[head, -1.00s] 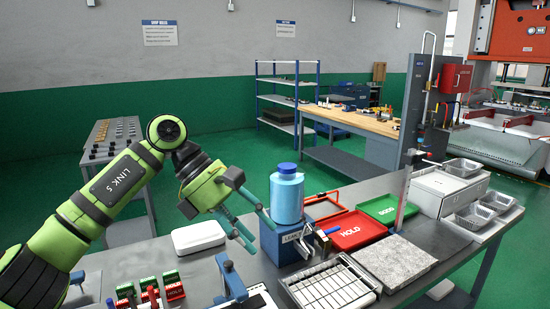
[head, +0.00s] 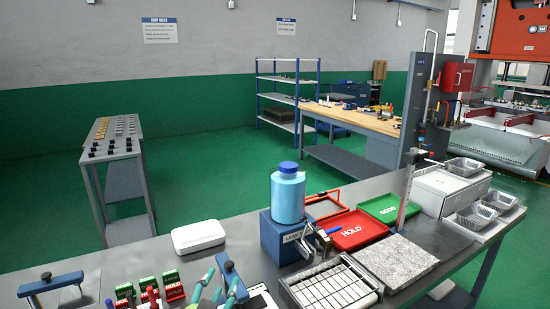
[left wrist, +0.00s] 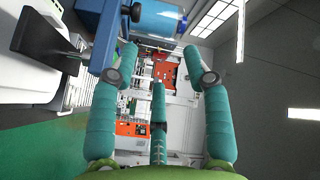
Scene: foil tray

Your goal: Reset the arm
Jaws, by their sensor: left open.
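My left gripper (head: 221,287) shows only in part at the bottom edge of the head view, in front of the blue clamp stand. Its teal fingers point up. In the left wrist view the gripper (left wrist: 160,62) is open, with its fingers spread and nothing between them. The rest of the left arm is out of the head view. Silver foil trays stand at the right end of the bench: one at the back (head: 464,167) and two nearer (head: 476,216), (head: 497,201). My right gripper is not in view.
A blue bottle (head: 288,195) stands on a blue block. A red HOLD tray (head: 347,228), a green tray (head: 392,207), a granite slab (head: 397,262) and a white segmented tray (head: 330,288) lie to the right. A white case (head: 198,237) and red and green blocks (head: 173,287) are near the gripper.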

